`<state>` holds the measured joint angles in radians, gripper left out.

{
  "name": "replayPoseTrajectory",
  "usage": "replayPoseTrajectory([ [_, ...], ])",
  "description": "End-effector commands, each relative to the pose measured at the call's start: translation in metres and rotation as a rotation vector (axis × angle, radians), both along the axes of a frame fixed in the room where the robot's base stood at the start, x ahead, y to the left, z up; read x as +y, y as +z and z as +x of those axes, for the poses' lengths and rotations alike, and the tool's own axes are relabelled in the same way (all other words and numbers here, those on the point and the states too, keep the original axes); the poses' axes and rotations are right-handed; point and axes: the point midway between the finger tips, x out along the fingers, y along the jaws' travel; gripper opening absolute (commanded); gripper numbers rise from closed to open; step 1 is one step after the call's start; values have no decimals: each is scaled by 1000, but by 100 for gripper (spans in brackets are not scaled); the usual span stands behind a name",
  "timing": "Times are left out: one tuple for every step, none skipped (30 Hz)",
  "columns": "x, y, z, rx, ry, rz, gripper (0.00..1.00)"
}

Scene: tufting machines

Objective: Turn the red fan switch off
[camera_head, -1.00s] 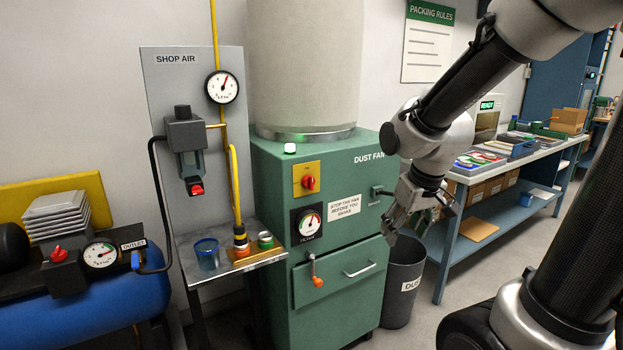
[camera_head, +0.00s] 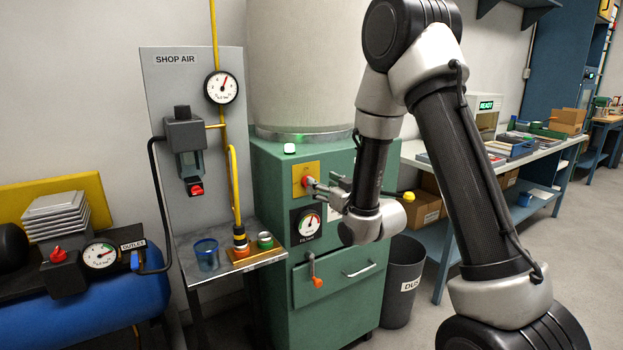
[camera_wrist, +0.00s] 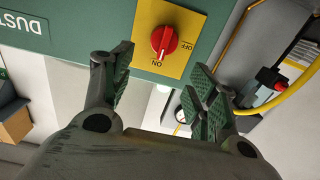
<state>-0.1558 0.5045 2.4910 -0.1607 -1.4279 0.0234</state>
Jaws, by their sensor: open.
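The red fan switch (camera_head: 306,182) is a round knob on a yellow plate on the front of the green dust fan cabinet (camera_head: 274,165). In the wrist view the red knob (camera_wrist: 164,40) shows whole, with its white mark at the ON label (camera_wrist: 160,63). The OFF label (camera_wrist: 188,58) is on the same plate. My gripper (camera_head: 314,187) is open in front of the knob. In the wrist view my gripper's fingers (camera_wrist: 158,66) stand apart on either side below the knob, with nothing between them.
A gauge (camera_head: 308,222) sits below the switch, and an orange-tipped lever (camera_head: 316,280) hangs lower. A shop air panel (camera_head: 160,80) and small metal table (camera_head: 215,262) stand left. A dark bin (camera_head: 400,300) stands right. A green lamp (camera_head: 290,148) is lit on the cabinet.

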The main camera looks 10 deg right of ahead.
Motion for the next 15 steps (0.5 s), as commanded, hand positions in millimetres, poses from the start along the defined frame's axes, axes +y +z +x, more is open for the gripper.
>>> replayPoseTrajectory([
  [3,1,7,-3,1,1,59],
  [4,1,12,-2,1,1,59],
  [7,1,19,-2,1,1,59],
  [8,1,24,-3,1,1,59],
  [10,1,29,-2,1,1,59],
  [12,0,36,-1,0,0,59],
  [13,1,40,-1,0,0,59],
  [15,0,45,-1,0,0,59],
  [16,1,50,-1,0,0,59],
  [17,1,53,-1,-1,0,59],
  [18,1,56,-1,-1,0,59],
  [19,0,60,1,-1,0,59],
  [20,0,61,1,-1,0,59],
  [20,0,63,1,-1,0,59],
  [21,0,65,1,-1,0,59],
])
